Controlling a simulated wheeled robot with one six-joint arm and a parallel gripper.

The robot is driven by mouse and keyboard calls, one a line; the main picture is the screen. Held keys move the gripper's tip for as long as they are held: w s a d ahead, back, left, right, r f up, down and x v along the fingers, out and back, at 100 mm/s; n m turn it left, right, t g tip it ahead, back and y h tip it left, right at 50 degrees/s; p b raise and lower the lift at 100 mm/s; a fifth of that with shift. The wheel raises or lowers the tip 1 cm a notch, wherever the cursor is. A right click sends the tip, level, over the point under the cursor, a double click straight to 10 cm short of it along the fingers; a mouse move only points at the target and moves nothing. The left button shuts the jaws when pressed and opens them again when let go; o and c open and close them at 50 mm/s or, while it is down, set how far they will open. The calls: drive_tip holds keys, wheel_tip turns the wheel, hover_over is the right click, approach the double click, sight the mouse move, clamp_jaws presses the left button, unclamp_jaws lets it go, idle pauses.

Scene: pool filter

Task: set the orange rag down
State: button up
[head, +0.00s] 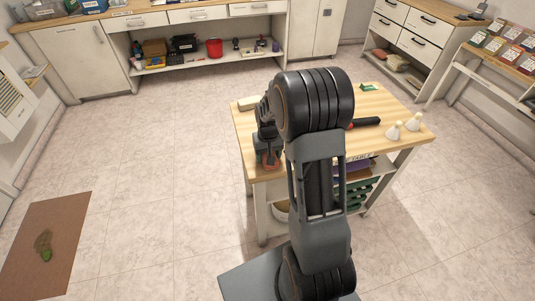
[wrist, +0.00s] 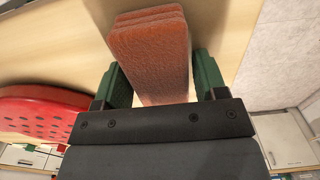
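The orange rag (wrist: 150,50) looks like a thick folded block, with stacked layers showing at its far end in the wrist view. The near end of the rag is hidden behind my gripper's dark palm. In the head view my gripper (head: 268,160) points down at the left front corner of the wooden-topped table (head: 250,120), with a bit of the orange rag showing there. I cannot tell whether the rag touches the tabletop.
A red perforated disc (wrist: 40,115) lies left of my gripper in the wrist view. White bulb-shaped items (head: 393,132) and a black-handled tool (head: 366,122) are on the table's right side. My arm hides the table's middle. A brown mat (head: 45,245) lies on the floor.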

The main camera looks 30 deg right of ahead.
drive_tip(key=shift+o, duration=0.9)
wheel_tip(320, 180, up, 12)
drive_tip(key=p, duration=0.1)
drive_tip(key=s+a+r+n+t, duration=0.1)
drive_tip(key=s+a+r, duration=0.1)
drive_tip(key=s+a, duration=0.3)
drive_tip(key=s+a+r+n+t, duration=0.1)
drive_tip(key=s+a, duration=0.4)
drive_tip(key=s, duration=0.6)
drive_tip(key=shift+r+t, duration=0.45)
drive_tip(key=shift+t, duration=0.15)
drive_tip(key=shift+d, duration=0.1)
